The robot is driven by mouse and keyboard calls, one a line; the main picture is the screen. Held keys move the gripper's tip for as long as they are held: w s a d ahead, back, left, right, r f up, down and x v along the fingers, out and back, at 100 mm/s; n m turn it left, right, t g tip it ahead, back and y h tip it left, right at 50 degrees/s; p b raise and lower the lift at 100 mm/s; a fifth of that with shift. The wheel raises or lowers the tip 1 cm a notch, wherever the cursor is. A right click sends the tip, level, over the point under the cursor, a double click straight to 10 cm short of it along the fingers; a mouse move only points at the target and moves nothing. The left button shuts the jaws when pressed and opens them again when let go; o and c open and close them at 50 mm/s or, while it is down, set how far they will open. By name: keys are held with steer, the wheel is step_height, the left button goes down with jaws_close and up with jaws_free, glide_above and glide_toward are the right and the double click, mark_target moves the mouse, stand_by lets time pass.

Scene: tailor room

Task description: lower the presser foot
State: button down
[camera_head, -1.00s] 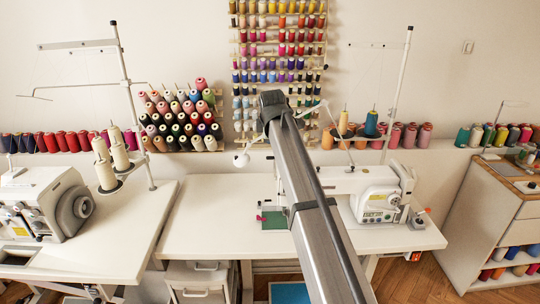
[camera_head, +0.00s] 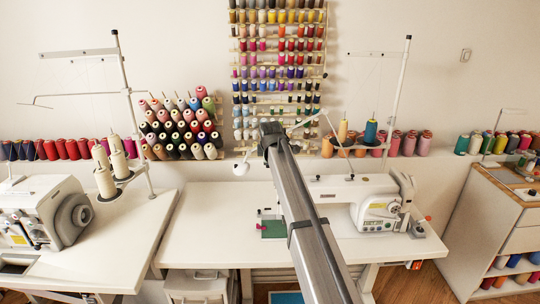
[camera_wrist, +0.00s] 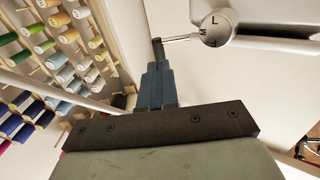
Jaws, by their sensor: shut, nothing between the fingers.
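The white sewing machine (camera_head: 376,210) stands on the middle table. My arm crosses in front of its left part, and the presser foot cannot be made out in the head view. In the wrist view, my gripper (camera_wrist: 157,66) points up the picture with its blue-grey fingers together and empty. Just beyond the fingertips is the dark end of a thin metal lever (camera_wrist: 180,39). Whether the fingers touch the lever cannot be told. My gripper is hidden in the head view.
The white middle table (camera_head: 205,225) has clear room left of the machine. A second machine (camera_head: 40,212) stands at left. Thread racks (camera_head: 278,70) line the wall. A thread stand (camera_head: 397,95) rises behind the machine.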

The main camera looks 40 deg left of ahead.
steer(key=shift+x, duration=1.4)
steer(key=shift+w+a, duration=0.1)
steer(key=x, duration=0.3)
steer(key=shift+w+a, duration=0.3)
steer(key=shift+r, duration=0.3)
steer(key=shift+d+r, duration=0.1)
steer(key=shift+r, duration=0.5)
